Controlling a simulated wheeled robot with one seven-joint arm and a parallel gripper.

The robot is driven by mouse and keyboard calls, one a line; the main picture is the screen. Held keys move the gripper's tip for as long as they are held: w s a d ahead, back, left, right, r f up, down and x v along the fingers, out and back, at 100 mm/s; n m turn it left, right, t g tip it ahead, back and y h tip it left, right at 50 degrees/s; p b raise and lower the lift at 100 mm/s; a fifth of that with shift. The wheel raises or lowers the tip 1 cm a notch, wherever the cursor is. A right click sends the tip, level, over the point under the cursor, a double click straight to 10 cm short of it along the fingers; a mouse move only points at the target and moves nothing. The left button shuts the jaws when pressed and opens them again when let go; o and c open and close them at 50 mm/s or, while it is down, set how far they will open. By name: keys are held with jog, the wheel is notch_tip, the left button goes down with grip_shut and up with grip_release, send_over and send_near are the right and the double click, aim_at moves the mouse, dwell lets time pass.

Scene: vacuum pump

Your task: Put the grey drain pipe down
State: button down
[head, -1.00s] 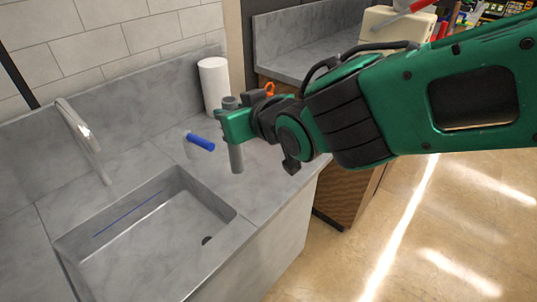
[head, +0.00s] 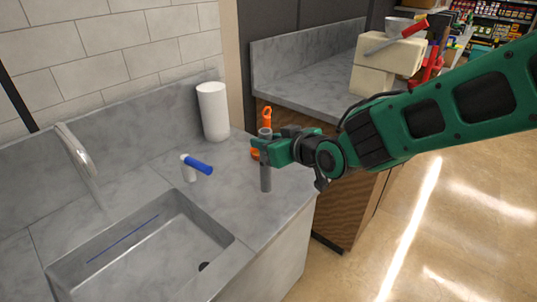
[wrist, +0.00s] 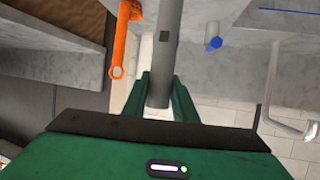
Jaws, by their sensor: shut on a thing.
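The grey drain pipe (head: 265,179) is upright in the head view, near the right front edge of the grey counter. My gripper (head: 268,151) is shut around its upper part, with a short piece of pipe above the jaws. In the wrist view the pipe (wrist: 167,50) runs out from between the green fingers (wrist: 160,97). I cannot tell whether its lower end touches the counter (head: 228,201).
An orange tool (head: 266,117) is just behind the pipe. A white piece with a blue handle (head: 199,166) and a white roll (head: 213,112) stand to the left. The sink (head: 150,245) is front left. Bare counter lies between.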

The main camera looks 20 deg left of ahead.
jog(key=shift+w+d+f, duration=0.1)
jog(key=shift+w+f, duration=0.05)
jog(key=shift+f, duration=0.95)
jog(key=shift+w+d+f, duration=0.1)
jog(key=shift+w+f, duration=0.05)
jog(key=shift+f, duration=1)
jog(key=c, duration=1.4)
grip_release()
jog(key=shift+c, duration=0.2)
jog(key=v, duration=1.2)
jog(key=shift+d, duration=0.1)
